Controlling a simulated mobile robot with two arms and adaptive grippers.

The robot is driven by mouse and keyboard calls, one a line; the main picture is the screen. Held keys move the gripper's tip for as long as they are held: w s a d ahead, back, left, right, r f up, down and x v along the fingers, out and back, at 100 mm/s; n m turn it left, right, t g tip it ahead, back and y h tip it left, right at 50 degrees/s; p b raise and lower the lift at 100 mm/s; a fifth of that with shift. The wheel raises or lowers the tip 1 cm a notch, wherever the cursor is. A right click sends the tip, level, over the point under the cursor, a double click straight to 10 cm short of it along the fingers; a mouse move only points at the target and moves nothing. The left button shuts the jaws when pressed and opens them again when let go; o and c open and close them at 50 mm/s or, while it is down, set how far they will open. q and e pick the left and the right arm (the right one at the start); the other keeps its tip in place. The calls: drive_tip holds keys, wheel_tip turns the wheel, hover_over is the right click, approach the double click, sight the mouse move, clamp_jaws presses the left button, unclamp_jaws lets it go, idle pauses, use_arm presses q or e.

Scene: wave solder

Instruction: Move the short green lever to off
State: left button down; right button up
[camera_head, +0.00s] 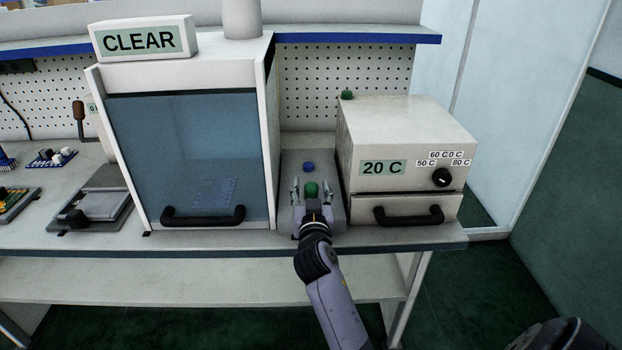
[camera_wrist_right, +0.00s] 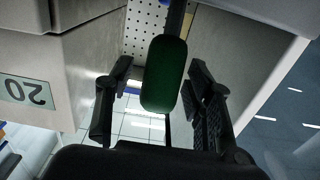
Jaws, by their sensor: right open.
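The short lever's green knob (camera_head: 311,189) stands on a grey base (camera_head: 335,215) between the glass-fronted cabinet and the box marked 20 C. My right gripper (camera_head: 312,193) is at this lever, its fingers open with one on each side of the green knob. In the right wrist view the green knob (camera_wrist_right: 165,75) is a rounded green grip on a dark stem, between the open fingers (camera_wrist_right: 160,82). A gap shows beside the knob there; I cannot tell whether either finger touches it. My left gripper is not in view.
A blue knob (camera_head: 308,167) is just behind the green one. The cabinet (camera_head: 190,150), marked CLEAR, stands close on the left. The box (camera_head: 400,145) with a black dial (camera_head: 442,177) stands close on the right. Another small green knob (camera_head: 347,95) shows behind the box.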

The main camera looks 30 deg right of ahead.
drive_tip(key=shift+w+r, duration=0.1)
drive_tip(key=shift+w, duration=0.05)
drive_tip(key=shift+c, duration=0.3)
clamp_jaws()
idle(0.4)
